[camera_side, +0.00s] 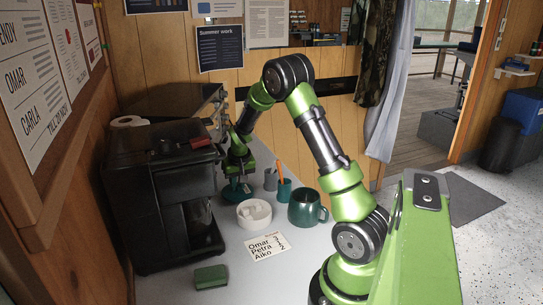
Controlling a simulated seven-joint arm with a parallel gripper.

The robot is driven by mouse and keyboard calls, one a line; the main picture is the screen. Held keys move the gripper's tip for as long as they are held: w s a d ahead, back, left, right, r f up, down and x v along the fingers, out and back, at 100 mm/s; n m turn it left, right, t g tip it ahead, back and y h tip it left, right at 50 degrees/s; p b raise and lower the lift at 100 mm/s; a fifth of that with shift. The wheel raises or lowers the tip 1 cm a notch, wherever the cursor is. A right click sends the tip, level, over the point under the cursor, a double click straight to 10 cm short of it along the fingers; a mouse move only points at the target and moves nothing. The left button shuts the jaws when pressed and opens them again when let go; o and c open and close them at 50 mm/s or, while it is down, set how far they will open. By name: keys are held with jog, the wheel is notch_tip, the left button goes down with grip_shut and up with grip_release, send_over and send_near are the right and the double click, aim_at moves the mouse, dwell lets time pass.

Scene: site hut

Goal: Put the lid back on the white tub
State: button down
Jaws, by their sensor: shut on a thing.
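The white tub (254,215) stands on the grey counter, open at the top, with pale contents inside. My gripper (236,180) is just behind and left of the tub, pointing down. The fingertips are small and partly hidden, and I cannot tell whether the teal piece touches the counter.
A dark green mug (304,210) stands right of the tub. A teal cup (284,189) with an orange-handled item and a grey cup (271,179) stand behind. A black coffee machine (160,190) is at left.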

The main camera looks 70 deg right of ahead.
aim_at(238, 195)
notch_tip(238, 195, up, 8)
jog(key=shift+w+r, duration=0.1)
jog(key=s+a+r+n, duration=0.1)
jog(key=s+a+r, duration=0.1)
jog(key=s+a, duration=0.75)
jog(key=shift+s+d+f, duration=0.1)
jog(key=shift+d+f, duration=0.05)
jog(key=shift+f, duration=1)
jog(key=shift+s+d+f, duration=0.1)
jog(key=shift+d+f, duration=0.1)
jog(key=shift+f, duration=0.95)
jog(key=shift+s+d+f, duration=0.1)
jog(key=shift+d+f, duration=0.05)
jog(key=shift+f, duration=1)
jog(key=shift+f, duration=0.2)
jog(key=shift+c, duration=2.3)
grip_release()
jog(key=shift+r, duration=0.15)
